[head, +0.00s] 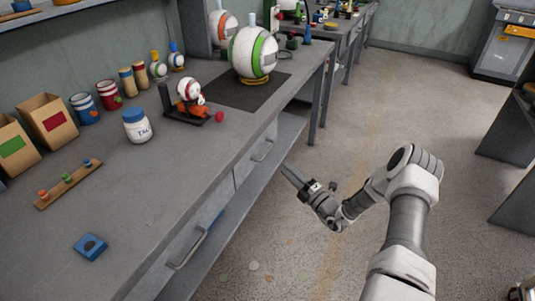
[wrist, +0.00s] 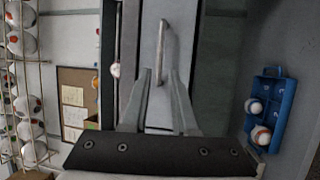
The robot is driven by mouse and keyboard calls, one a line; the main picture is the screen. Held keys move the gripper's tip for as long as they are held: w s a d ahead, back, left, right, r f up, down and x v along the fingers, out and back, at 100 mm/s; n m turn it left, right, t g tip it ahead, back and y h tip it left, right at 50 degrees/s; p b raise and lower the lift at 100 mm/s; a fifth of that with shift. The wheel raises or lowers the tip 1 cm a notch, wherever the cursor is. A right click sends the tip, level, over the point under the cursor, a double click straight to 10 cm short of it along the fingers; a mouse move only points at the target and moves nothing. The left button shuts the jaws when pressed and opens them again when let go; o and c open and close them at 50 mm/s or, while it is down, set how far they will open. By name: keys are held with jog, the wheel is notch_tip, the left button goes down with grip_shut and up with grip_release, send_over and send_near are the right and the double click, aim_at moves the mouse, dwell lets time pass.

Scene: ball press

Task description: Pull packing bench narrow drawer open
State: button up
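The packing bench (head: 150,185) has two drawers along its front. The narrow drawer (head: 250,166) is the farther one; its front looks flush with the bench, with a bar handle (head: 263,151). My gripper (head: 287,170) is in front of it, a short way off to the right in the head view. In the wrist view a grey drawer front (wrist: 150,60) with a bar handle (wrist: 163,40) lies ahead. My gripper (wrist: 160,78) is open there, its fingers apart on either side of the handle's near end. I cannot tell whether they touch it.
The wider drawer's handle (head: 188,250) is nearer. A blue tray (wrist: 270,108) with balls sits at the right of the wrist view. The bench top holds a white jar (head: 137,128), a large ball (head: 252,52) and boxes.

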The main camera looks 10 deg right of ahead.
aim_at(267, 151)
jog(key=b+x, duration=0.1)
jog(key=x, duration=1)
jog(key=shift+w+b, duration=0.1)
jog(key=shift+b, duration=0.3)
grip_shut()
dwell(0.7)
